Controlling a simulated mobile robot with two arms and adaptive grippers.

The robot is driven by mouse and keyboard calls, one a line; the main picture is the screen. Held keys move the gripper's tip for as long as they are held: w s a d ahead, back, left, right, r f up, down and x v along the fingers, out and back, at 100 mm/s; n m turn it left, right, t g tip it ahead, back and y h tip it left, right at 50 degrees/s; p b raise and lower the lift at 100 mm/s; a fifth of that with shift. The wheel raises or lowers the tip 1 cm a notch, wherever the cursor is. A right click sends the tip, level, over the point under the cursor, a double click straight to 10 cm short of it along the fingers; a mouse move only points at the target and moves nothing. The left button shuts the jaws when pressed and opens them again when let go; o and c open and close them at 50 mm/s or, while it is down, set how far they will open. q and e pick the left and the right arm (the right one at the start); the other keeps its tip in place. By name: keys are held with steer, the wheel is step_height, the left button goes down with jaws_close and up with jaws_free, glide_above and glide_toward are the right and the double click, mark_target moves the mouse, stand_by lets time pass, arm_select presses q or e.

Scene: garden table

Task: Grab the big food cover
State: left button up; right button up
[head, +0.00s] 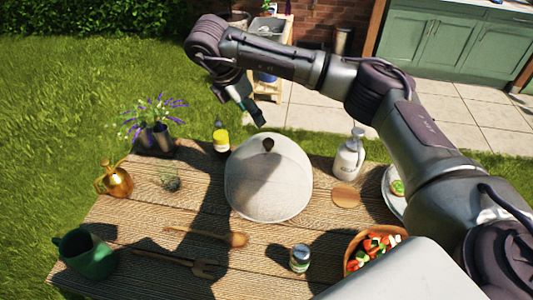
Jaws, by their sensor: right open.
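The big food cover (268,185) is a pale dome with a small dark knob (268,144) on its top. It stands on the wooden garden table, near the middle of the head view. My right arm comes in from the right and arches over the table's far side. My right gripper (259,119) hangs just above and behind the cover's top, apart from the knob, open and empty. Its fingertips are small in the picture. What lies under the cover is hidden. My left gripper is not in view.
Left of the cover stand a yellow-labelled bottle (221,136), a flower pot (154,138), a brass can (115,181) and a green jug (85,253). Wooden utensils (205,236) and a jar (300,258) lie in front. A white dispenser (349,157) and salad bowl (373,249) are right.

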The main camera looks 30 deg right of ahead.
mark_target(268, 141)
steer(key=x, duration=0.2)
steer(key=p+x, duration=0.1)
steer(key=x, duration=0.2)
steer(key=p+x, duration=0.1)
steer(key=x, duration=0.1)
steer(key=shift+s+d+f, duration=0.15)
steer(key=shift+s+f, duration=0.1)
steer(key=shift+f, duration=0.1)
steer(key=shift+d+f, duration=0.1)
steer(key=shift+f, duration=0.1)
steer(key=shift+s+d+f+p, duration=0.1)
steer(key=shift+d+f+p, duration=0.1)
steer(key=shift+f+p, duration=0.65)
steer(key=p+x, duration=0.1)
steer(key=x, duration=0.2)
steer(key=shift+f, duration=0.2)
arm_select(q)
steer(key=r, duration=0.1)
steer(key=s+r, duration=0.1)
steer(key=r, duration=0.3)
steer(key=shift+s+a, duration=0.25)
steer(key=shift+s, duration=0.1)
arm_select(e)
jaws_close()
